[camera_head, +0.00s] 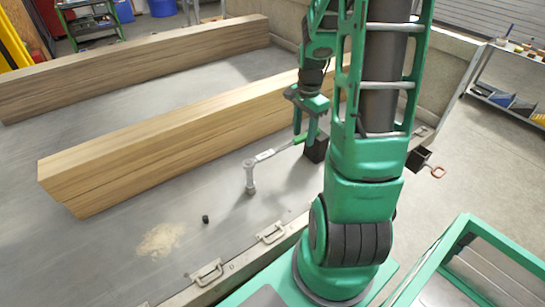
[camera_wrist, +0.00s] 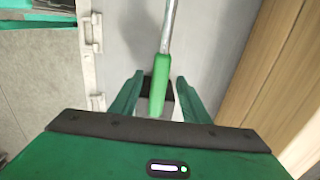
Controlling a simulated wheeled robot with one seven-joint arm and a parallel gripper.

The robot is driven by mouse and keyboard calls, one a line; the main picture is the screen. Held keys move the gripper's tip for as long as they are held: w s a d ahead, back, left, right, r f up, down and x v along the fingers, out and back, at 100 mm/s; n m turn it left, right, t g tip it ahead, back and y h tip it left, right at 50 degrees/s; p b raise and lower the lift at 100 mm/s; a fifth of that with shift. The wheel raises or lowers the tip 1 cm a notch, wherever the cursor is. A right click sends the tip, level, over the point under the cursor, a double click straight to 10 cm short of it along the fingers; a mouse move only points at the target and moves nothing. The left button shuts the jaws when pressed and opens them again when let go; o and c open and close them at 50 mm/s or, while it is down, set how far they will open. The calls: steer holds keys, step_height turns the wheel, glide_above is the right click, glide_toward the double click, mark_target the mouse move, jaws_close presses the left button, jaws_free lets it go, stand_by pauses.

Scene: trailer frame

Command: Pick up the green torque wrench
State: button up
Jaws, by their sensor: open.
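The torque wrench has a silver shaft and head with a green handle (camera_head: 299,139). In the head view it lies on the grey trailer bed, its head (camera_head: 250,178) toward the lower left. In the wrist view the green handle (camera_wrist: 160,82) points down toward my gripper and the metal shaft runs up out of the picture. My gripper (camera_head: 304,130) is open over the handle end. In the wrist view its two green fingers (camera_wrist: 160,78) stand on either side of the handle, with a gap on each side. I cannot tell the exact height between fingers and handle.
A long wooden beam (camera_head: 190,132) lies just behind the wrench, and another beam (camera_head: 140,66) lies farther back. A dark block (camera_head: 316,149) is beside the handle end. A small black piece (camera_head: 205,219) and sawdust (camera_head: 160,240) lie on the bed. Latches (camera_head: 271,233) line the near edge.

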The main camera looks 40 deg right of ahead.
steer(key=shift+f, duration=2.8)
jaws_close()
